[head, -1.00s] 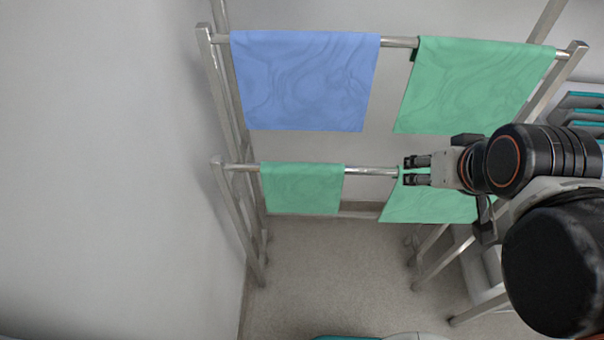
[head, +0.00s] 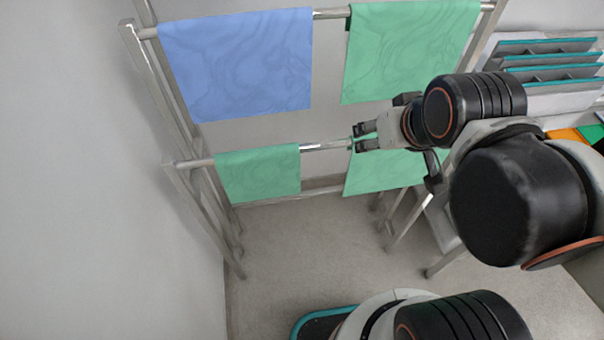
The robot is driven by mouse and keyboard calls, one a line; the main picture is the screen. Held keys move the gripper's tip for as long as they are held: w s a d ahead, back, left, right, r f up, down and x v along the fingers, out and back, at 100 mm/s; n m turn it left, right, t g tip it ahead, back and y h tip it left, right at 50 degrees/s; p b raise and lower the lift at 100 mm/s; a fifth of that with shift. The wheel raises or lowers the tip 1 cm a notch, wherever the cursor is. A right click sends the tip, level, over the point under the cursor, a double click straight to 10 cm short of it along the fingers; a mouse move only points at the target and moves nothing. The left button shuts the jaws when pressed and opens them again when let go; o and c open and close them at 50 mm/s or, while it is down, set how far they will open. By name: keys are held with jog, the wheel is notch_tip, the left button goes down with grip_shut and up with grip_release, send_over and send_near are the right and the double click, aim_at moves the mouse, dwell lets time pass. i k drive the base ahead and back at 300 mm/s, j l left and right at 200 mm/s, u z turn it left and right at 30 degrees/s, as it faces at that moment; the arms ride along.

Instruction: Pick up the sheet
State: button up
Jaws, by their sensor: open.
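Several cloths hang over two metal rails of a rack. A blue sheet (head: 240,65) hangs at the upper left. A large green sheet (head: 410,50) hangs at the upper right. A small green sheet (head: 258,173) hangs at the lower left, and another green sheet (head: 372,172) hangs at the lower right, partly hidden by my arm. My gripper (head: 358,137) is open and points left, in front of the top edge of the lower right sheet near the lower rail. I cannot tell whether it touches that sheet. Which sheet the task means is not shown.
The metal rack (head: 325,146) stands by the grey wall (head: 80,200). White shelving with teal edges (head: 550,60) and orange and green items (head: 570,134) are at the right. The floor (head: 290,250) in front of the rack is clear.

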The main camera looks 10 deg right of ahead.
aim_at(271, 171)
jog(key=i+l+u, duration=0.15)
jog(key=l, duration=0.3)
jog(key=i+l+u, duration=0.15)
jog(key=l, duration=0.3)
jog(key=l+u, duration=0.15)
jog(key=l, duration=0.3)
jog(key=u, duration=1.4)
jog(key=i+l, duration=0.05)
